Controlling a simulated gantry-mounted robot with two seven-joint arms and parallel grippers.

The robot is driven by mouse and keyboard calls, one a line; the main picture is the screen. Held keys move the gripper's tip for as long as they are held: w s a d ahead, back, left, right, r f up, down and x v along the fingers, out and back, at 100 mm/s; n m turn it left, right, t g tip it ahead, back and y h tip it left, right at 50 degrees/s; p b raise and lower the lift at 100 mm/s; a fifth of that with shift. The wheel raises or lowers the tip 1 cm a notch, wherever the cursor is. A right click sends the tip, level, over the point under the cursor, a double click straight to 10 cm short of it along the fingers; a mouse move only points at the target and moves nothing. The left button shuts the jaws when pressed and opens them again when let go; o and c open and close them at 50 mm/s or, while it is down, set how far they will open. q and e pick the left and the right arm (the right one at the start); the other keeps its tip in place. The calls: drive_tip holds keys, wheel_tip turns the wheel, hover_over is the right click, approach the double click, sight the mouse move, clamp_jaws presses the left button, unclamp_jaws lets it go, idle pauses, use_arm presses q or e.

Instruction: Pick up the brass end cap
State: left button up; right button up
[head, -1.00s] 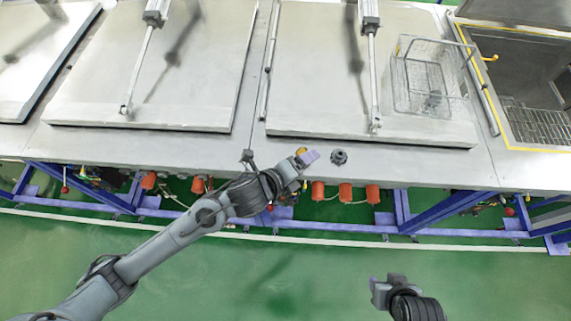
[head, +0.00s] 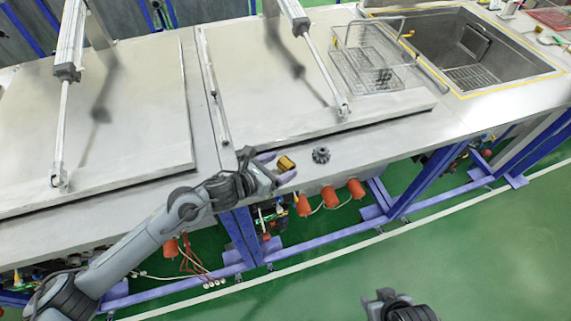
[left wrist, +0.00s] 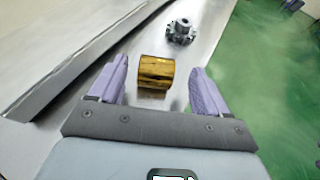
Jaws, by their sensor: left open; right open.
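The brass end cap (head: 286,163) is a small yellow-gold piece on the steel bench top near its front edge. In the left wrist view the brass end cap (left wrist: 156,72) lies between and just ahead of the two purple fingertips. My left gripper (head: 272,167) is open around the near side of the cap, with a visible space on each side; it also shows in the left wrist view (left wrist: 160,82). My right gripper (head: 386,297) is open and empty over the green floor, away from the bench.
A dark grey gear-like part (head: 321,155) stands on the bench just right of the cap. An open tank (head: 470,50) is at the back right. Orange-red cylinders (head: 330,195) hang under the bench edge.

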sight(285, 162)
use_arm(q)
drive_tip(key=shift+w+d+f, duration=0.3)
drive_tip(key=shift+w+d, duration=0.05)
drive_tip(key=shift+w, duration=0.15)
drive_tip(key=shift+x, duration=2.15)
drive_tip(key=shift+a, duration=0.1)
use_arm(e)
drive_tip(key=shift+a, duration=0.3)
use_arm(q)
drive_tip(key=shift+r, duration=0.1)
drive_tip(key=c, duration=1.4)
use_arm(e)
drive_tip(key=shift+s+d, duration=0.1)
drive_tip(key=shift+d, duration=0.05)
